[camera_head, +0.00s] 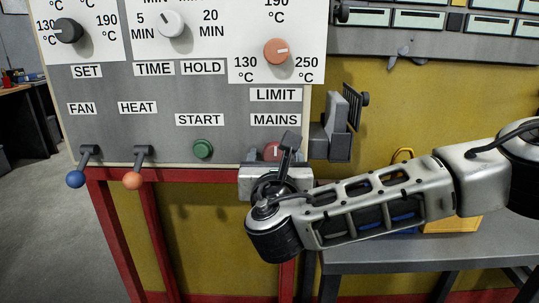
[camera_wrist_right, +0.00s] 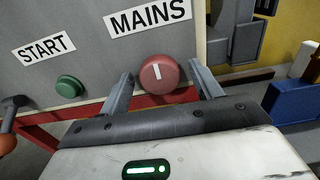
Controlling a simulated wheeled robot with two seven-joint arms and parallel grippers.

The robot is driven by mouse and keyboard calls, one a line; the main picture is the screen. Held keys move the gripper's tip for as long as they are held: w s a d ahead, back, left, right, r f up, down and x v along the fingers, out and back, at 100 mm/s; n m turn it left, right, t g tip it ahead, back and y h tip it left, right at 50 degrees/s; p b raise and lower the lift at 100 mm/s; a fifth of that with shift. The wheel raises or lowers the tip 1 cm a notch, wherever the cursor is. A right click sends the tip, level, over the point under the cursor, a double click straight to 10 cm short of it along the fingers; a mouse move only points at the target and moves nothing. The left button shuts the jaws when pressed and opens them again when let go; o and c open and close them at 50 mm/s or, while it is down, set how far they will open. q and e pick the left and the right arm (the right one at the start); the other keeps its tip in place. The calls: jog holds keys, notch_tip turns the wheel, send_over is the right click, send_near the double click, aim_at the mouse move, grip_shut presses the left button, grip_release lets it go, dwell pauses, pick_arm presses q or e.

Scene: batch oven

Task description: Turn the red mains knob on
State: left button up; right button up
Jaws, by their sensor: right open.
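The red mains knob (camera_wrist_right: 160,74) sits on the grey panel under the MAINS label, and its white pointer mark stands near upright in the right wrist view. In the head view the knob (camera_head: 271,151) is partly hidden behind my right gripper (camera_head: 281,150). In the right wrist view my right gripper (camera_wrist_right: 163,88) is open, with one finger on each side of the knob and gaps between the fingers and the knob. I cannot tell how deep the fingertips reach relative to it. My left gripper is not in view.
The green START button (camera_head: 202,149) is left of the knob. Blue FAN (camera_head: 75,179) and orange HEAT (camera_head: 132,180) levers hang at the panel's lower edge. A dark grey bracket (camera_head: 337,130) stands close right of the panel. A grey table (camera_head: 420,257) lies below my right arm.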

jog(key=shift+c, duration=1.2)
jog(key=c, duration=0.7)
